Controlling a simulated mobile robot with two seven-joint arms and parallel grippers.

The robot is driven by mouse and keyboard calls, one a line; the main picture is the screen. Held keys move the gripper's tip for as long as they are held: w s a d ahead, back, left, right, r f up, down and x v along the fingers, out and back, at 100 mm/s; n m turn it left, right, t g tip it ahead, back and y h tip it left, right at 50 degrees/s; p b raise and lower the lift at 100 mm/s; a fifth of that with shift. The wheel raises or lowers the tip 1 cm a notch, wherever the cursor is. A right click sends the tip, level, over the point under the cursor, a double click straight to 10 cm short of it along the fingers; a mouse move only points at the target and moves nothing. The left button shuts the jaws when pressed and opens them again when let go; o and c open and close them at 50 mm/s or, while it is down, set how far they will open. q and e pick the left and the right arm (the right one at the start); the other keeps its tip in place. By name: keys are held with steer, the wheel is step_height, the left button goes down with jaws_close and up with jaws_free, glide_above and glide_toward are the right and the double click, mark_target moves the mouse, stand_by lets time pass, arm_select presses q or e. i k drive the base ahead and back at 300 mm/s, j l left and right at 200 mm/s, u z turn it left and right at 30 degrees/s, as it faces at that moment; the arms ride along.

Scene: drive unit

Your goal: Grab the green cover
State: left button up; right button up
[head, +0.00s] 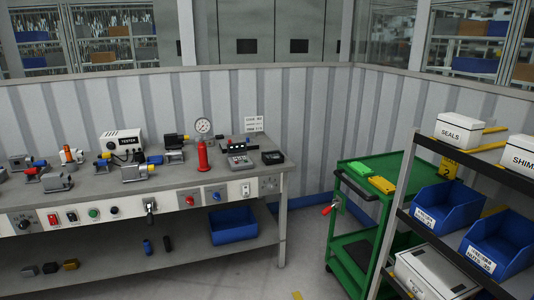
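A small bright green piece (356,168), which looks like the green cover, lies on the top of the green cart (385,159) right of centre. A yellow piece of similar shape (382,184) lies in front of it to the right. The two are close together; whether they touch I cannot tell. Neither of my grippers is in the head view, so nothing is seen near the green piece.
The grey workbench (120,203) on the left holds motors, a tester, a red cylinder and gauge. A dark shelf rack with blue bins (440,208) and white boxes stands at the right, partly hiding the cart. A red-handled item (329,209) hangs at the cart's left. Floor between is clear.

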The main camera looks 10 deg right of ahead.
mark_target(358, 168)
steer(key=i+j+z, duration=0.1)
steer(key=i, duration=1.25)
steer(key=i+j+z, duration=0.15)
steer(key=i+z, duration=0.3)
steer(key=i+j+z, duration=0.3)
steer(key=i+z, duration=0.15)
